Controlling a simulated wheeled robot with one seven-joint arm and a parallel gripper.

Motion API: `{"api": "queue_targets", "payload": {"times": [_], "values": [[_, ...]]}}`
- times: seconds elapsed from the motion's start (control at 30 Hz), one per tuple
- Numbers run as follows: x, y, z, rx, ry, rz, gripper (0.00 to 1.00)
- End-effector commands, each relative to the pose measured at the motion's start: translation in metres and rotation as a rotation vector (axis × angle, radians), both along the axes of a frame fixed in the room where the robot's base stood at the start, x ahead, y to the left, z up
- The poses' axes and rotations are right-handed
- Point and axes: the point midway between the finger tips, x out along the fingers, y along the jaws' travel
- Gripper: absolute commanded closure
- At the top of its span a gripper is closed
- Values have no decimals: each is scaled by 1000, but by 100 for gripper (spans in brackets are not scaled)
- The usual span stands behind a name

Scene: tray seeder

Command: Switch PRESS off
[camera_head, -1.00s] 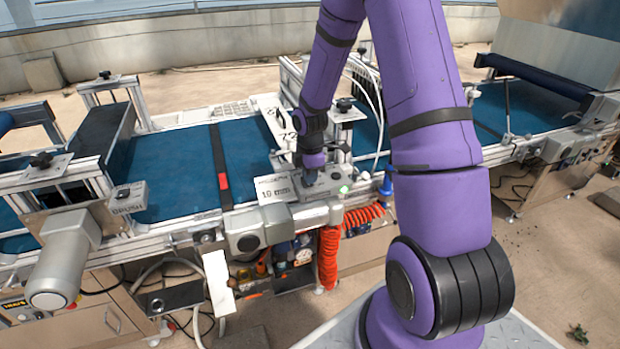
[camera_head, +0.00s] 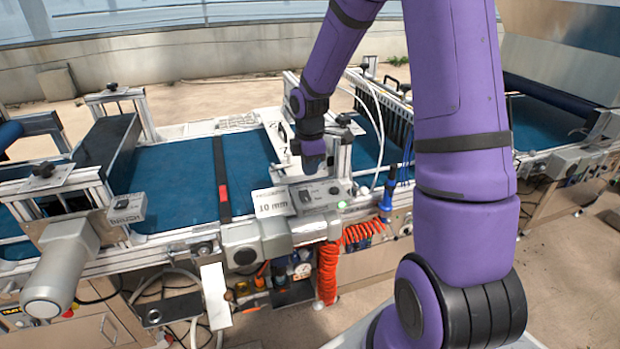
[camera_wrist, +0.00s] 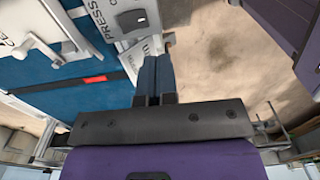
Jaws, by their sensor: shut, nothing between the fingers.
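The PRESS switch box (camera_head: 327,191) is a grey box on the near rail of the seeder, with a green lit lamp (camera_head: 342,205) on its front. In the wrist view the PRESS label and a dark rocker switch (camera_wrist: 133,19) show at the top. Which way the rocker is tipped is too small to tell. My gripper (camera_head: 314,164) is above the box in the head view, apart from the switch. In the wrist view my gripper (camera_wrist: 155,62) has its two fingers together with nothing between them, below and right of the rocker.
A white "10 mm" card (camera_head: 272,203) stands just left of the box. A BRUSH box (camera_head: 126,209) sits farther left. A blue belt (camera_head: 180,180) with a dark strip runs between. An orange coiled hose (camera_head: 328,270) hangs below, and a metal post rises behind the box.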

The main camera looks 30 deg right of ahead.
Motion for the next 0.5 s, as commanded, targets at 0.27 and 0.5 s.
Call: {"api": "queue_targets", "payload": {"times": [0.27,0.5], "values": [[-7,2,37,-1,-3,0,100],[-9,3,44,1,0,0,100]]}}
